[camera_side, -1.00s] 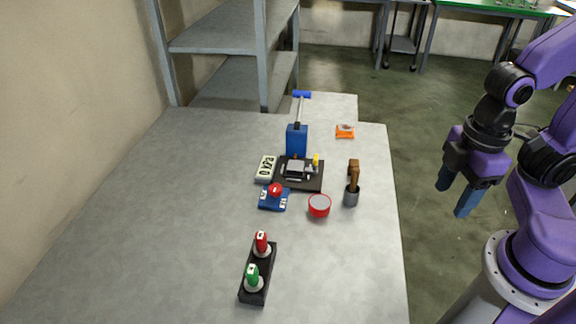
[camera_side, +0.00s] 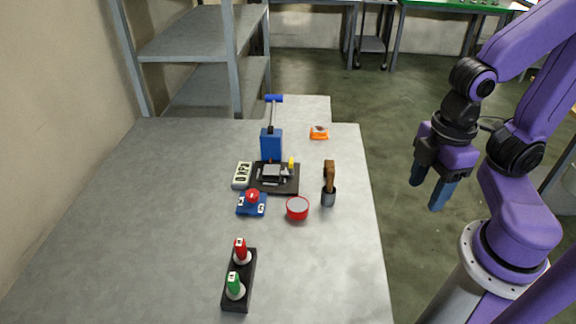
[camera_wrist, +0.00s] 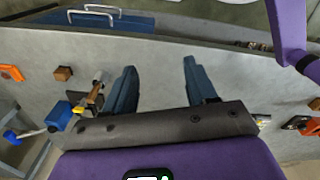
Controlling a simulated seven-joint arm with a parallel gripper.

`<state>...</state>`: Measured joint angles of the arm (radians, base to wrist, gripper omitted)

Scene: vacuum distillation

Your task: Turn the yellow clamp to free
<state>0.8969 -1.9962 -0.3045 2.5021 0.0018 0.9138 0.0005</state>
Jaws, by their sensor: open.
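The yellow clamp (camera_side: 291,162) is a small upright yellow piece at the back right of a black base plate (camera_side: 287,187), which carries a grey block (camera_side: 271,172). A blue box (camera_side: 271,145) with a blue-ended handle (camera_side: 274,98) stands just behind. How the clamp is turned is too small to tell. My gripper (camera_side: 430,190) hangs off the table's right side, well apart from the clamp, with its blue fingers spread and empty. In the wrist view the open fingers (camera_wrist: 162,90) show in the middle, and a small yellow part (camera_wrist: 79,110) shows at the left beside a blue box (camera_wrist: 60,115).
A brown-handled tool in a grey cup (camera_side: 328,196), a red-rimmed bowl (camera_side: 297,208) and a red button on a blue base (camera_side: 251,204) stand near the plate. A digital display (camera_side: 242,175) is left of it. The left table area is clear.

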